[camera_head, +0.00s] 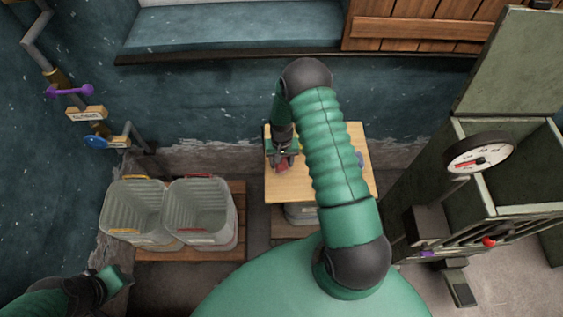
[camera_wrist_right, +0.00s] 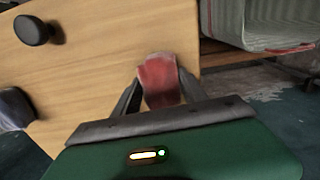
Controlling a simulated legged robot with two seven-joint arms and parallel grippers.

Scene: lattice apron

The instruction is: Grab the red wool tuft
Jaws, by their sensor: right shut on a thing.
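The red wool tuft (camera_wrist_right: 160,82) shows between the two fingers of my right gripper (camera_wrist_right: 158,92) in the right wrist view, with a finger on each side of it. The right gripper is shut on it. In the head view the right gripper (camera_head: 283,160) is over the left part of the light wooden board (camera_head: 325,188), with a small red bit of the tuft (camera_head: 281,168) below it. I cannot tell whether the tuft still touches the board. My left gripper (camera_head: 116,280) is at the lower left in the head view, and its fingers do not show clearly.
Two clear bins (camera_head: 138,208) (camera_head: 203,208) stand on a wooden pallet (camera_head: 190,255) left of the board. A dark round knob (camera_wrist_right: 32,30) is on the board. A green cabinet with a gauge (camera_head: 479,153) stands at right. Pipes with a purple valve handle (camera_head: 68,91) line the left wall.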

